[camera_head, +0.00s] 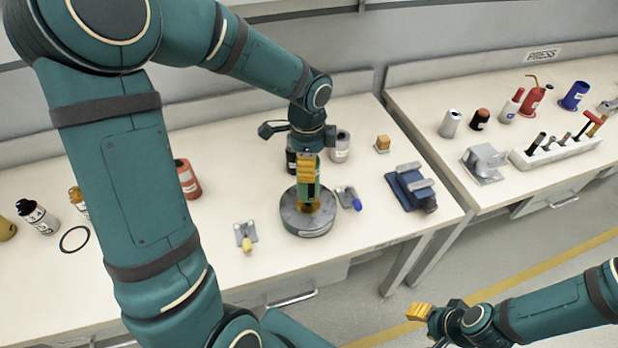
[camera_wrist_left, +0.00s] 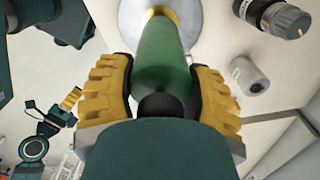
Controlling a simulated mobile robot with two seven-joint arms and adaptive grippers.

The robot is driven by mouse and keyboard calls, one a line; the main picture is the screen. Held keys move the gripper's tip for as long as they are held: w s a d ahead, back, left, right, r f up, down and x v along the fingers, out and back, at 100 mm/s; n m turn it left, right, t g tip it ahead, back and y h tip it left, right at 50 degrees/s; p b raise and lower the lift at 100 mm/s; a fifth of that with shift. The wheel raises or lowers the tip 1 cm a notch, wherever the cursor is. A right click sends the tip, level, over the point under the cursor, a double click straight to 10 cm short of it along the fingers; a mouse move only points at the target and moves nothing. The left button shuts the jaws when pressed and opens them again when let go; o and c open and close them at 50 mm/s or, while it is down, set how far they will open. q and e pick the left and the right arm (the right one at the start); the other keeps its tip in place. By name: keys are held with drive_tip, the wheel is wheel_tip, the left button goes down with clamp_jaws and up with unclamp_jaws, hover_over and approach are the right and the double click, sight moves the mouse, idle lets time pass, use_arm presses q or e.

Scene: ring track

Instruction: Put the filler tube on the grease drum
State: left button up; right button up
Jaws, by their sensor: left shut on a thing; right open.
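The filler tube is green with a brass-coloured end; it shows below my left gripper (camera_head: 307,172) in the head view and between the yellow fingers in the left wrist view (camera_wrist_left: 162,60). My left gripper is shut on the tube (camera_head: 315,191), which stands about upright. The grease drum (camera_head: 305,226) is a low round grey metal drum on the bench, directly under the tube. The brass end is at the drum's top; I cannot tell whether it is seated. The drum's top also shows in the left wrist view (camera_wrist_left: 130,14). My right gripper (camera_head: 425,318) is open and empty, off the bench front.
A blue vise (camera_head: 408,187) stands right of the drum, a blue-tipped part (camera_head: 349,198) close beside it. A yellow-tipped bracket (camera_head: 246,236) is left. Dark and grey cylinders (camera_head: 340,147) stand behind.

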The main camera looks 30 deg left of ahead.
use_arm(q)
drive_tip(key=shift+f+b, duration=0.4)
drive_tip(key=shift+f, duration=1.5)
drive_tip(key=shift+f, duration=0.1)
drive_tip(key=o, duration=1.3)
drive_tip(key=shift+r, duration=0.35)
wheel_tip(320, 180, up, 12)
drive_tip(key=p, duration=0.2)
drive_tip(key=shift+f+p, duration=0.2)
drive_tip(key=shift+p, duration=0.1)
drive_tip(key=shift+f, duration=0.1)
